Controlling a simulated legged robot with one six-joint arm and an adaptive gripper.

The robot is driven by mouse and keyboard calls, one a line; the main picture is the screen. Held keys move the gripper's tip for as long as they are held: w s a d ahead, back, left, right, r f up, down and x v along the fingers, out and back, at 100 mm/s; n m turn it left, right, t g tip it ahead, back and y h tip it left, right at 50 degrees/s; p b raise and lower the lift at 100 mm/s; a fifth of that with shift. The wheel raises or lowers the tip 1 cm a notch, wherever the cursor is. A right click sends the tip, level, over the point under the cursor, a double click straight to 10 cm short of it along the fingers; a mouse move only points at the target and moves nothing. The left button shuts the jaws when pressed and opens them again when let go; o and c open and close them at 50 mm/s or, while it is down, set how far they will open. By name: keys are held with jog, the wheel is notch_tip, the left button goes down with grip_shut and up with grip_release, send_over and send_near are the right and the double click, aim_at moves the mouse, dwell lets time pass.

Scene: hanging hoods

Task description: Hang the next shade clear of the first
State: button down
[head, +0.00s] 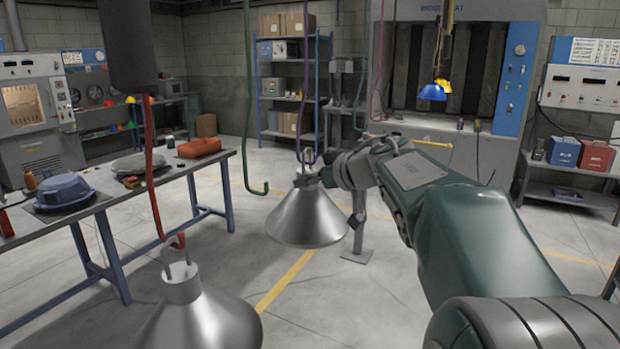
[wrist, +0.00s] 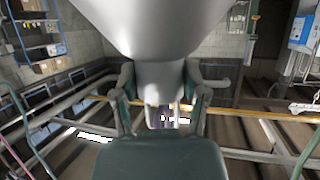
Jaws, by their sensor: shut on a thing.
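A silver cone shade (head: 306,218) is in the middle of the head view, wide end down, with a wire loop on top. My gripper (head: 327,178) is shut on its neck from the right. The wrist view shows the grey shade (wrist: 155,28) with its neck between both fingers of my gripper (wrist: 160,80). A purple hook (head: 308,154) hangs down at the loop; I cannot tell whether it passes through. Another silver shade (head: 200,318) hangs by its loop from a red hook (head: 177,240) at lower left, apart from the held one. A green hook (head: 258,190) between them is empty.
A workbench (head: 100,215) at left holds a blue lidded pot (head: 64,190) and an orange tray (head: 199,147). A small blue shade (head: 432,92) hangs farther back at right. Open floor lies between bench and arm.

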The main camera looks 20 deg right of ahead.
jog(key=shift+f, duration=1.1)
dwell(0.4)
jog(key=shift+c, duration=0.2)
grip_release()
jog(key=v, duration=1.2)
